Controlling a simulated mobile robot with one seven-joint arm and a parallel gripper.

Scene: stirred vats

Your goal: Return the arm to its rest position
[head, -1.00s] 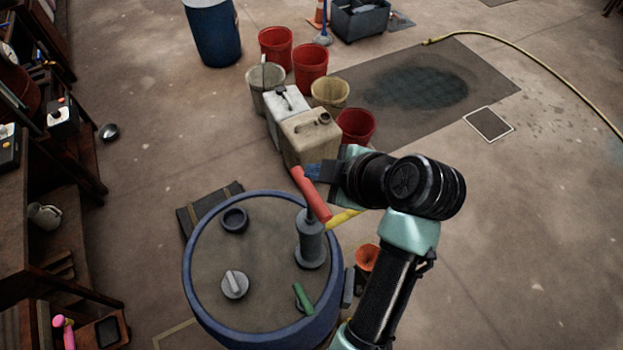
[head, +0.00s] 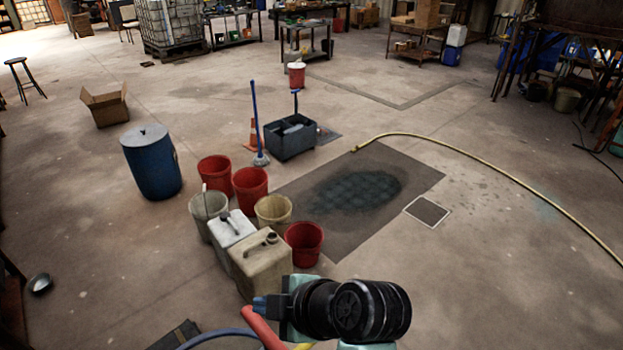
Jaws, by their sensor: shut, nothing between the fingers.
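My gripper (head: 265,304) shows at the bottom of the head view, with blue fingertips pointing left. It is shut and empty. My arm's black wrist joint is to its right, and the rest of the arm is mostly cut off by the bottom edge. Just below the fingertips in the picture is a red handle (head: 261,328). I cannot tell whether the fingers touch it. Only a strip of the blue drum rim (head: 215,336) shows below that; the drum's top is out of view.
Beyond the gripper stand a beige jerrycan (head: 262,268), a white jerrycan (head: 228,232) and several buckets, including a red one (head: 304,243). A blue drum (head: 151,163) stands left. A yellow hose (head: 480,155) curves across the right. Floor to the right is mostly clear.

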